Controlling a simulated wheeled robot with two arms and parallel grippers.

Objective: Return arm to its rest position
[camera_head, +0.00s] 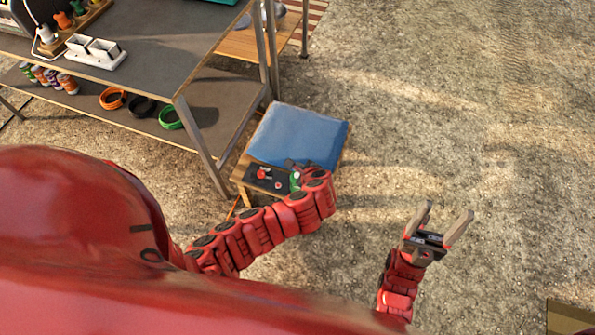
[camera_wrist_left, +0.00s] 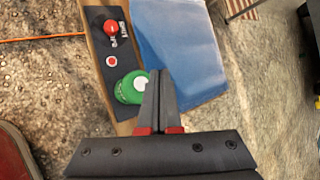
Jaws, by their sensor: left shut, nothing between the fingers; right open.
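My left arm comes in from the left in the head view and reaches over the front of a small wooden stool-like table. My left gripper (camera_wrist_left: 158,75) is shut and empty in the left wrist view. Its fingertips show in front of a green object with a white top (camera_wrist_left: 130,88); I cannot tell whether they touch. In the head view the left gripper is mostly hidden by its own wrist. My right gripper (camera_head: 447,225) is open and empty, above bare ground at the right.
The small table (camera_head: 240,172) carries a blue cloth-like item (camera_head: 300,138) and a dark panel with a red knob (camera_head: 262,174). A large grey workbench (camera_head: 170,40) with a lower shelf stands at the upper left. Gravelly ground (camera_head: 450,120) at the right is clear.

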